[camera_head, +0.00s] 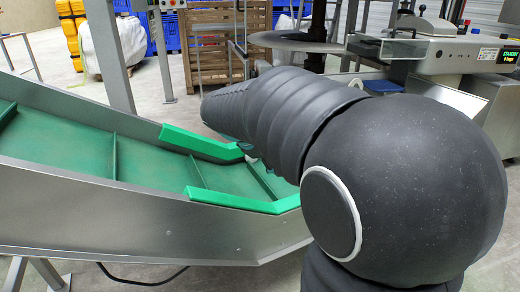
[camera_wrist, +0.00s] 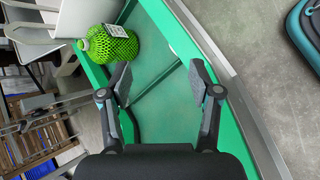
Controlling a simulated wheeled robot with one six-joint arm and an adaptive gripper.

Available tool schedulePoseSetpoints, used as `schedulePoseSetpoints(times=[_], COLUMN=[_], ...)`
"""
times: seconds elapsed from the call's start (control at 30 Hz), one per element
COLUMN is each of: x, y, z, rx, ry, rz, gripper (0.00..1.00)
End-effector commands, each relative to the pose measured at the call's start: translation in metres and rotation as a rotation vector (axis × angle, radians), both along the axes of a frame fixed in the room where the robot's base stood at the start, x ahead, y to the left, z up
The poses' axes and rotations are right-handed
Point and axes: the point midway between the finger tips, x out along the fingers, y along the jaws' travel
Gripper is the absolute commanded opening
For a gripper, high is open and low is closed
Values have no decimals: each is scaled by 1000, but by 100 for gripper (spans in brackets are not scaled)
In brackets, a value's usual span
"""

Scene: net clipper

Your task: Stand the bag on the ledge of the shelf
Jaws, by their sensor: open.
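My gripper (camera_wrist: 160,78) is open and empty over the belt. The bag is ahead and to the left of its fingers, apart from them. In the head view my arm hides the gripper, and I cannot make out the bag. I cannot identify the shelf ledge in either view.
The inclined conveyor has a metal side wall (camera_head: 150,215) and green guide rails (camera_head: 240,201). A machine with a lit display (camera_head: 465,55) stands at the right. A wooden crate (camera_head: 210,45) and blue crates (camera_head: 130,38) stand at the back. Grey floor (camera_wrist: 255,40) is open beside the belt.

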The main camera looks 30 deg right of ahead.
Motion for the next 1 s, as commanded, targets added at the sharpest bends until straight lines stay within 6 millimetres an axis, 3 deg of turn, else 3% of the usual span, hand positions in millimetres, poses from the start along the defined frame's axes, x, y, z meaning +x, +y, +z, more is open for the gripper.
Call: schedulePoseSetpoints(times=[0.03,0.3,0.6,0.8,1.0], x=[18,103,188,217,223], y=[-12,-71,-113,-123,-138], z=[-11,-33,-70,-85,-88], rx=[-57,-372,-679,-788,-816], ry=[58,367,695,811,839], rz=[24,154,242,263,264], gripper=[63,63,63,63,63])
